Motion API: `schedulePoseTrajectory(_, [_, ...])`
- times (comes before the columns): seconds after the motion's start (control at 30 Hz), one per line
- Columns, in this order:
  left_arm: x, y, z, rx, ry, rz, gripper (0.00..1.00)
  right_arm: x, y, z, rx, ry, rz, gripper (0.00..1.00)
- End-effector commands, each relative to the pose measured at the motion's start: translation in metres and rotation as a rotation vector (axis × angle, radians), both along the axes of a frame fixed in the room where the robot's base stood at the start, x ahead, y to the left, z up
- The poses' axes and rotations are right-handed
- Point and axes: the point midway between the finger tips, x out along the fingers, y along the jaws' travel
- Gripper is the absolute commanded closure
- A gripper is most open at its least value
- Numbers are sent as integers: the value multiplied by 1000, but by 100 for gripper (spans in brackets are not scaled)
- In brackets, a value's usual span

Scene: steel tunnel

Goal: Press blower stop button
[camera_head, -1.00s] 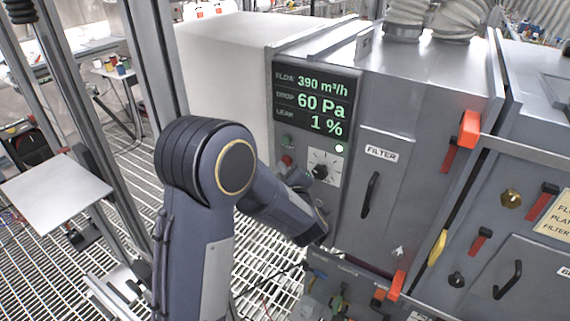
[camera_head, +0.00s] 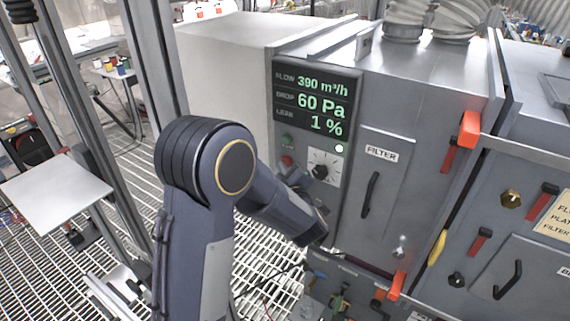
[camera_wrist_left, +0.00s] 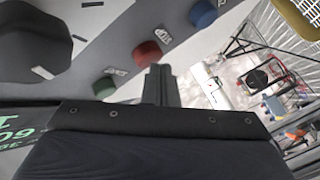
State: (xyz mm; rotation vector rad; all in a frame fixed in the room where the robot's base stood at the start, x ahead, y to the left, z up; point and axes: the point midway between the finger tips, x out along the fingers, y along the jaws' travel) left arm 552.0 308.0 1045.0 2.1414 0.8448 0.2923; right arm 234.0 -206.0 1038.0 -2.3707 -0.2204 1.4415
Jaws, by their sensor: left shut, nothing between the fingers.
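The blower panel has a red button (camera_head: 287,162) below a green button (camera_head: 287,140), left of a pale dial (camera_head: 322,168). In the left wrist view the red button (camera_wrist_left: 147,54) lies between the green button (camera_wrist_left: 103,85) and a blue button (camera_wrist_left: 203,14). Small labels sit beside them, one seeming to read STOP. My left gripper (camera_wrist_left: 160,72) is shut and empty, its fingertips right beside the red button; I cannot tell whether they touch it. In the head view my arm mostly hides the gripper. My right gripper is not in view.
A display (camera_head: 316,100) above the buttons reads 390 m³/h, 60 Pa and 1 %. A filter door (camera_head: 378,190) with a black handle is right of the dial. A metal post (camera_head: 155,60) stands close to my arm. Grated floor lies below.

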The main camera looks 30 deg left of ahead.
Motion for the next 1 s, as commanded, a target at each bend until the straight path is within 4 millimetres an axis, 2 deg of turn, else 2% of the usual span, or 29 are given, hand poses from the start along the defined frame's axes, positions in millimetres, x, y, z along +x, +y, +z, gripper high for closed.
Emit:
schedulePoseTrajectory(0.5, [1, 0, 0, 0, 0, 0, 100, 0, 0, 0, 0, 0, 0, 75])
schedulePoseTrajectory(1.0, [10, -1, 0, 0, 0, -1, 100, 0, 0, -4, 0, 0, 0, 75])
